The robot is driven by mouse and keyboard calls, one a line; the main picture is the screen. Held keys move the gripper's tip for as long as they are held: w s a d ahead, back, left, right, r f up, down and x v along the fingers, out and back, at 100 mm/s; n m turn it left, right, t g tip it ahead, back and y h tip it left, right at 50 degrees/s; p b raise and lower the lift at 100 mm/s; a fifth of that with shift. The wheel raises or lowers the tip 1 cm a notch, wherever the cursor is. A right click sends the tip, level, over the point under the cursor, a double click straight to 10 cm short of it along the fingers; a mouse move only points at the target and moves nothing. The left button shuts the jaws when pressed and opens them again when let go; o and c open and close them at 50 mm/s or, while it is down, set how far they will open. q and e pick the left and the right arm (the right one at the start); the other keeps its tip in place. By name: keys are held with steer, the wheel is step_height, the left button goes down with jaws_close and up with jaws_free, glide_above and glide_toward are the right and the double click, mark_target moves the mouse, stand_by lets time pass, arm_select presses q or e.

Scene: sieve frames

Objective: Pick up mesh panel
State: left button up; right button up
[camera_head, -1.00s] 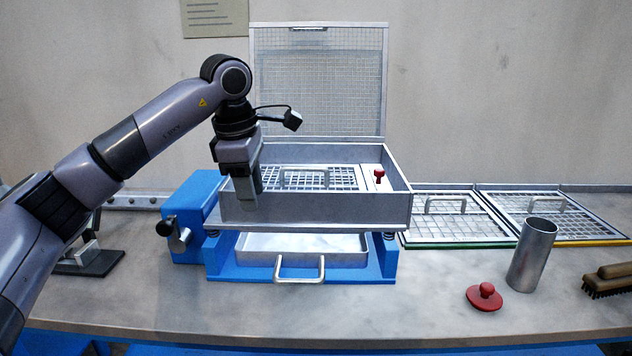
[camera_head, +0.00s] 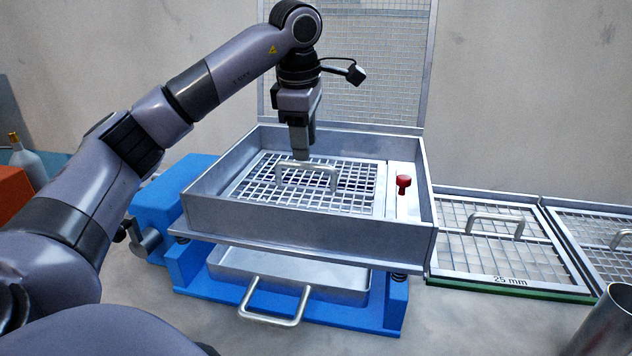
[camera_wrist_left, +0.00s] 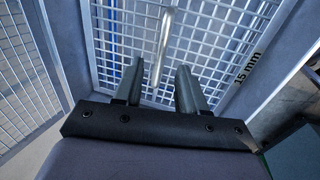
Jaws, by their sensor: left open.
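The mesh panel (camera_head: 345,203), a metal grid with a raised bar handle (camera_head: 308,168), lies inside the open grey sieve box (camera_head: 310,228). My left gripper (camera_head: 302,155) points down over the box, close to the handle. In the left wrist view the gripper (camera_wrist_left: 160,68) has its fingers spread apart. The handle (camera_wrist_left: 164,45) shows beyond and between the fingertips, and the panel's frame (camera_wrist_left: 255,62) is marked "15 mm". Contact between the fingers and the handle cannot be made out. My right gripper is not in view.
A raised mesh lid (camera_head: 385,70) stands behind the box. A red knob (camera_head: 403,183) is on the box's right side. A blue base (camera_head: 285,305) with a handled tray (camera_head: 272,320) is below. More panels, one marked "25 mm" (camera_head: 510,283), and a metal cylinder (camera_head: 607,325) are at right.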

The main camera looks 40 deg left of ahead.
mark_target(304, 166)
arm_select(q)
steer(key=f, duration=0.4)
steer(key=a+f, duration=0.1)
steer(key=f, duration=0.1)
steer(key=shift+w+f, duration=0.15)
steer(key=shift+w, duration=0.25)
jaws_close()
